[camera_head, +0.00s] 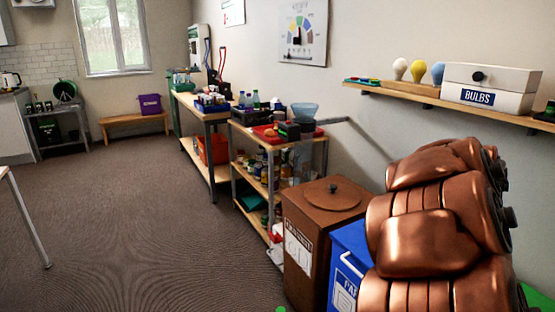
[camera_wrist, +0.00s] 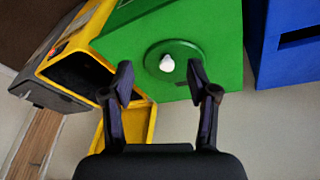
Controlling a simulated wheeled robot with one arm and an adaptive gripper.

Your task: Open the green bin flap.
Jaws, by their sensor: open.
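The green bin (camera_wrist: 222,40) fills the upper middle of the wrist view. On its face is a round green flap (camera_wrist: 185,50) with a white knob (camera_wrist: 167,63); the flap looks closed. My gripper (camera_wrist: 161,72) is open, its two dark fingertips on either side of the knob in the picture. Nothing is held, and I cannot tell whether a finger touches the flap.
A blue bin (camera_wrist: 290,62) stands beside the green one; it also shows in the head view (camera_head: 350,240). A yellow bin (camera_wrist: 62,50) with a dark opening is on the other side. A brown bin (camera_head: 322,236) and shelves stand along the wall. The floor (camera_head: 140,230) at left is clear.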

